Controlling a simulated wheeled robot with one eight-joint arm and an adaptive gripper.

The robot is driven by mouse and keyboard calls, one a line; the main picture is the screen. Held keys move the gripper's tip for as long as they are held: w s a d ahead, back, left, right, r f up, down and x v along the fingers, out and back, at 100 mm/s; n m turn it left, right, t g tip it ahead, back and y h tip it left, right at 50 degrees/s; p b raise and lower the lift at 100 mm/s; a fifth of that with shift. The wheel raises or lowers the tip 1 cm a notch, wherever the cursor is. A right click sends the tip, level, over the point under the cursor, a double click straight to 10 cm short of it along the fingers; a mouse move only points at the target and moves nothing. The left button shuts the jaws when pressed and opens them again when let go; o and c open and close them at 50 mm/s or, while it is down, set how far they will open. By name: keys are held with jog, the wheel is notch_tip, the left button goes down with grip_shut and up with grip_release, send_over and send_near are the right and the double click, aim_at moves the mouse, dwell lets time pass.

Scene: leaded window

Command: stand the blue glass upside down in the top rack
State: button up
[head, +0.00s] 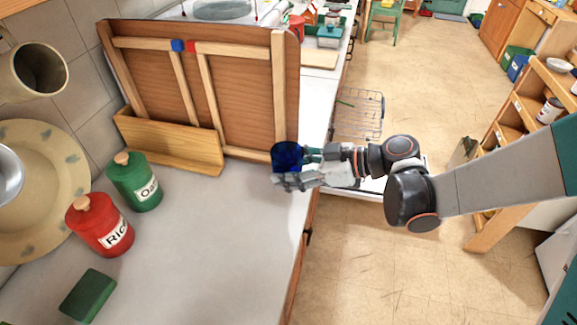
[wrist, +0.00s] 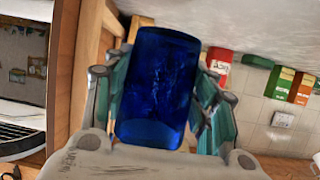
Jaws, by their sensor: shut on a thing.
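The blue glass (head: 287,155) is over the right edge of the near counter, beside the lower corner of the wooden board. My gripper (head: 297,167) is shut on it from the right, with fingers on both sides. In the wrist view the glass (wrist: 157,88) fills the space between the fingers. Its rim seems to face up in the head view, but I cannot tell for sure. A wire rack (head: 360,112) stands out from the counter front, beyond my arm; it looks empty apart from a thin green item. My arm hides part of the area below it.
A wooden framed board (head: 235,90) with a wooden trough (head: 168,142) stands on the counter behind the glass. A green canister (head: 135,182), a red canister (head: 100,225) and a green block (head: 88,295) sit at left. Shelves (head: 510,125) stand at right. The floor between is open.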

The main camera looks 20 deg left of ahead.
jog(key=shift+s+f, duration=0.15)
jog(key=shift+f+b, duration=2.1)
jog(key=shift+f, duration=0.7)
jog(key=shift+f+b, duration=0.35)
jog(key=shift+f, duration=0.05)
jog(key=o, duration=1.3)
jog(key=shift+o, duration=0.2)
